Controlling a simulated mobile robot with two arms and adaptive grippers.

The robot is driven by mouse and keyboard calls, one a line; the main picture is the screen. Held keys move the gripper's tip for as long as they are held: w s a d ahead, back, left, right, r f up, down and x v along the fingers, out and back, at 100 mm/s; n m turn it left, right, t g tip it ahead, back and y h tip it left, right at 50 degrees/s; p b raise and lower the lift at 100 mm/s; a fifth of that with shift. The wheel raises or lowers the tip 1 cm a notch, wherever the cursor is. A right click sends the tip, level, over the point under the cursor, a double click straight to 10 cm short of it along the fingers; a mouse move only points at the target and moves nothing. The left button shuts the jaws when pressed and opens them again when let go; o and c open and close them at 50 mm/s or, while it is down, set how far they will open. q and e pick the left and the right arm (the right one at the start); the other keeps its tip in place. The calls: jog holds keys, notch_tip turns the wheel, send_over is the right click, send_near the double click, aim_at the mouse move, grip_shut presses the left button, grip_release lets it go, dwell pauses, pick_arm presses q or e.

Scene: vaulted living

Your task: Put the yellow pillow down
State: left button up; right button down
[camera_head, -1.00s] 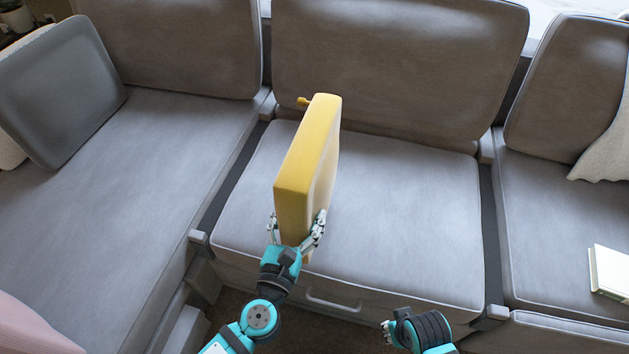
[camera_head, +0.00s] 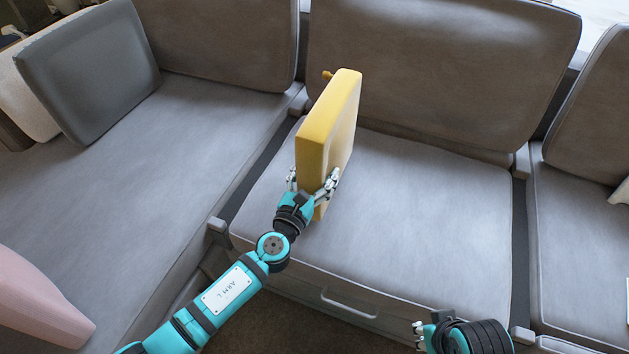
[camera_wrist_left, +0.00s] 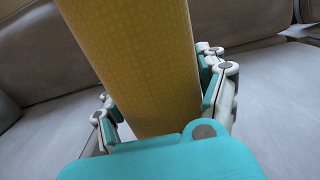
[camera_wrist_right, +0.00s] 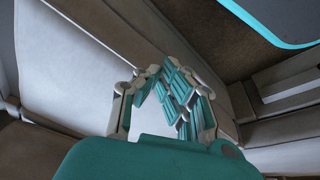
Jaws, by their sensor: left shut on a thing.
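The yellow pillow (camera_head: 325,130) stands on edge, roughly upright, over the middle seat of the grey sofa (camera_head: 430,200). My left gripper (camera_head: 314,183) is shut on its near lower end, one finger on each side. In the left wrist view the pillow (camera_wrist_left: 145,65) fills the space between the fingers. I cannot tell whether its lower edge touches the seat. My right gripper (camera_head: 419,333) is low at the front of the sofa, away from the pillow. In the right wrist view its fingers (camera_wrist_right: 160,72) come together with nothing between them.
A grey cushion (camera_head: 90,75) leans at the left with a pale cushion (camera_head: 28,105) behind it. A pink object (camera_head: 35,305) is at the lower left. The backrest (camera_head: 440,70) rises behind the pillow. The seat right of the pillow is clear.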

pick_arm(q)
jog(key=shift+f, duration=0.6)
jog(key=o, duration=1.6)
jog(key=shift+f, duration=0.1)
pick_arm(e)
jog(key=shift+v, duration=0.75)
pick_arm(q)
jog(key=shift+s, duration=0.15)
pick_arm(e)
jog(key=shift+s, duration=0.15)
pick_arm(q)
jog(key=v, duration=1.1)
jog(key=shift+s+a, duration=0.15)
jog(key=shift+s, duration=0.2)
pick_arm(e)
jog(key=shift+r, duration=0.2)
